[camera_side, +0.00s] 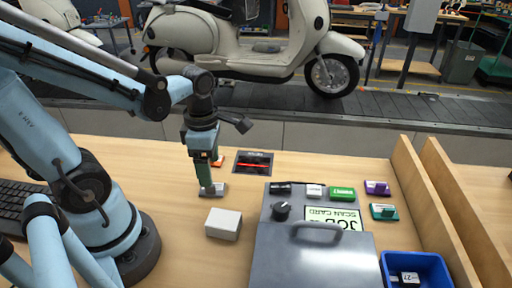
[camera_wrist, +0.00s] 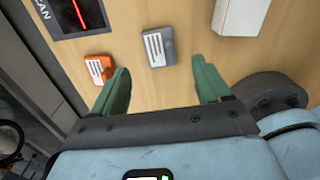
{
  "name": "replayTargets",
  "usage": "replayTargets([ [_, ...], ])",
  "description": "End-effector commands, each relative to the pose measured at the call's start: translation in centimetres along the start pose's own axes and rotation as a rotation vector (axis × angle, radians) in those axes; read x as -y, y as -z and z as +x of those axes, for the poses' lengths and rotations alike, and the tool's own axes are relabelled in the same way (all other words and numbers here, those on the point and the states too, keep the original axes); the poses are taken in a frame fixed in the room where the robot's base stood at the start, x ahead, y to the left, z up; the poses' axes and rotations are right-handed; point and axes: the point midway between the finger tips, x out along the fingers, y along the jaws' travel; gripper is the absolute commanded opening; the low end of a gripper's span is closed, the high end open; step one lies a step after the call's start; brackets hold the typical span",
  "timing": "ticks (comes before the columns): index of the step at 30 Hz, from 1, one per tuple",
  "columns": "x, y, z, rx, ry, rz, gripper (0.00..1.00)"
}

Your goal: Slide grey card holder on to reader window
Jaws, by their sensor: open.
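The grey card holder (camera_side: 218,190) lies flat on the wooden bench, partly behind my fingertips. In the wrist view the grey card holder (camera_wrist: 158,47) has a white striped label and lies just beyond the gap between my fingers, apart from both. My gripper (camera_side: 207,187) points down, low over the bench; its green fingers (camera_wrist: 160,78) are open with nothing between them. The reader window (camera_side: 253,163), a dark plate with a red line, lies behind and to the right of the holder. It shows at the top left of the wrist view (camera_wrist: 85,14).
A white box (camera_side: 223,224) stands in front. To the right are a grey metal case (camera_side: 310,262), several coloured holders, a blue bin (camera_side: 388,262) and a wooden wall (camera_side: 428,205). The conveyor (camera_side: 400,108) runs behind.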

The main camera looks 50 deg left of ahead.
Motion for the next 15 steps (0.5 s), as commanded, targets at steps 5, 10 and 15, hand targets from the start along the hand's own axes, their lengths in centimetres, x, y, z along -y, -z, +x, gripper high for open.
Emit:
replayTargets([
  [5,0.0,0.0,1.7,0.0,0.0,0.0,0.77],
  [10,0.0,0.0,3.2,0.0,0.0,0.0,0.77],
  [15,0.0,0.0,4.5,0.0,0.0,0.0,0.77],
])
